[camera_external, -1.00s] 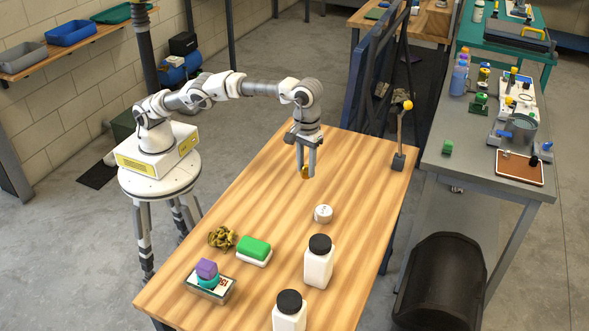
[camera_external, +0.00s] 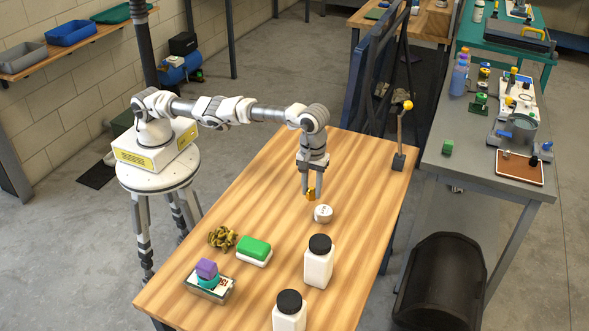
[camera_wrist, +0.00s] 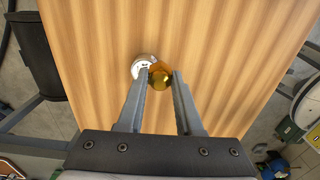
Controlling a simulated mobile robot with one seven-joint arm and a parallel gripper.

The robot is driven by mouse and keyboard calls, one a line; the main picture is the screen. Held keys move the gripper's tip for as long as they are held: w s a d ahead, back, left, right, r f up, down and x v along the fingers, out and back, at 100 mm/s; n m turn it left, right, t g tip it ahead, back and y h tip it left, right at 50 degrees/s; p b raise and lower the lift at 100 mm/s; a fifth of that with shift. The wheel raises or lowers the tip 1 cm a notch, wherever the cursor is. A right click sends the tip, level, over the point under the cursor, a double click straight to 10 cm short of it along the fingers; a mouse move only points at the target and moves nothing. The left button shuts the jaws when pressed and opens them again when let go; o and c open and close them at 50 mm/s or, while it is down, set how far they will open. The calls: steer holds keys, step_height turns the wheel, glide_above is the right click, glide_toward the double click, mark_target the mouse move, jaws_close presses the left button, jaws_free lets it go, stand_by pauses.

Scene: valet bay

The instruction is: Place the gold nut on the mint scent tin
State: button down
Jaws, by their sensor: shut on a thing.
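My gripper (camera_external: 312,190) is shut on the gold nut (camera_external: 311,194) and holds it above the wooden table, just behind a small white round object (camera_external: 323,213). In the wrist view the gold nut (camera_wrist: 160,76) sits between the fingertips (camera_wrist: 161,74). A teal, mint-like round piece (camera_external: 208,282), perhaps the mint scent tin, sits on a flat box (camera_external: 222,291) at the table's front left, far from my gripper.
Two white bottles with black lids (camera_external: 318,262) (camera_external: 290,312) stand at the front right. A green-topped white block (camera_external: 255,249) and a black-and-yellow tangle (camera_external: 222,238) lie near the box. A lever (camera_external: 400,150) stands at the far right edge. The table's middle left is clear.

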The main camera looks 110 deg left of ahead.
mark_target(323, 210)
steer(key=a+p, duration=0.1)
steer(key=p, duration=0.2)
steer(key=w+a+f+p, duration=0.1)
steer(key=p, duration=0.3)
steer(key=w+a+p, duration=0.1)
steer(key=p, duration=0.2)
steer(key=shift+w+f, duration=0.15)
steer(key=shift+f, duration=0.1)
steer(key=p, duration=0.2)
steer(key=shift+w+a+f+p, duration=0.1)
steer(key=shift+a+f+p, duration=0.15)
steer(key=shift+f+p, duration=0.15)
step_height(323, 210, down, 3)
steer(key=b, duration=0.3)
steer(key=shift+r, duration=0.15)
steer(key=shift+f+b, duration=0.35)
steer(key=shift+f, duration=0.45)
steer(key=shift+f, duration=0.3)
steer(key=c, duration=0.6)
jaws_free()
steer(key=shift+r, duration=0.1)
steer(key=shift+o, duration=0.2)
steer(key=shift+r, duration=0.1)
